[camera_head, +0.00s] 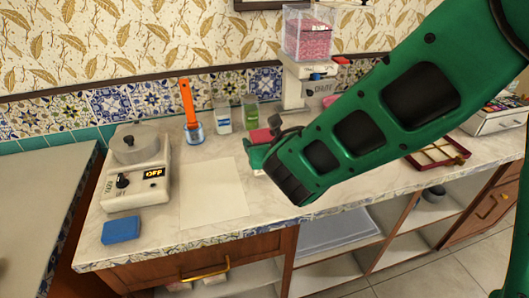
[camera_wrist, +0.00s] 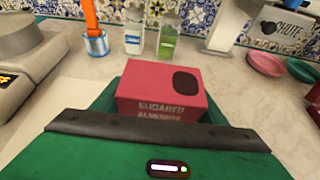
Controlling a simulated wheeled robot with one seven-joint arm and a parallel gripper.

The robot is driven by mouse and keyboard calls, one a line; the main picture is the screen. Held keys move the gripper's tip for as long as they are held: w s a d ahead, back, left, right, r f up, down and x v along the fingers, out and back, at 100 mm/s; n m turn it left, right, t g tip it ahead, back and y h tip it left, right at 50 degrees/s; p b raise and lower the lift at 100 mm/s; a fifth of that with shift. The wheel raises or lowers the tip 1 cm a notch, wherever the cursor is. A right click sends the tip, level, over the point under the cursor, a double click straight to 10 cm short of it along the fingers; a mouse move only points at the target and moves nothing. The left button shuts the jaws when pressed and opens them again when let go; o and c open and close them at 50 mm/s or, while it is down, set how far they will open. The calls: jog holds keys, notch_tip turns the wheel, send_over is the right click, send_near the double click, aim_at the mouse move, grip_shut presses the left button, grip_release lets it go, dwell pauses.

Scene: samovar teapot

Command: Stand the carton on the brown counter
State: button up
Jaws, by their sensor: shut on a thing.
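The carton is a red box lettered "SUGARED ALMONDS" with a dark oval on its top, seen in the wrist view (camera_wrist: 155,83). In the head view only a small red part of it (camera_head: 261,136) shows past my arm. My gripper (camera_wrist: 160,108) is shut on the carton, with green fingers at its sides; it also shows in the head view (camera_head: 260,154). The carton is over the pale marble counter (camera_head: 150,228), which has brown wooden fronts. Whether its base touches the top is hidden. No brown countertop is clearly visible.
A white scale (camera_head: 138,185), blue block (camera_head: 121,229) and pale sheet (camera_head: 213,195) lie left. An orange-handled tool in a blue cup (camera_head: 194,132), two small jars (camera_head: 236,116) and a chute dispenser (camera_head: 296,88) stand behind. A compartment tray (camera_head: 437,153) is right. A grey counter (camera_head: 38,200) stands far left.

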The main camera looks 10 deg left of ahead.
jog(key=shift+f, duration=1.8)
jog(key=o, duration=1.3)
jog(key=shift+f, duration=0.1)
jog(key=shift+c, duration=0.2)
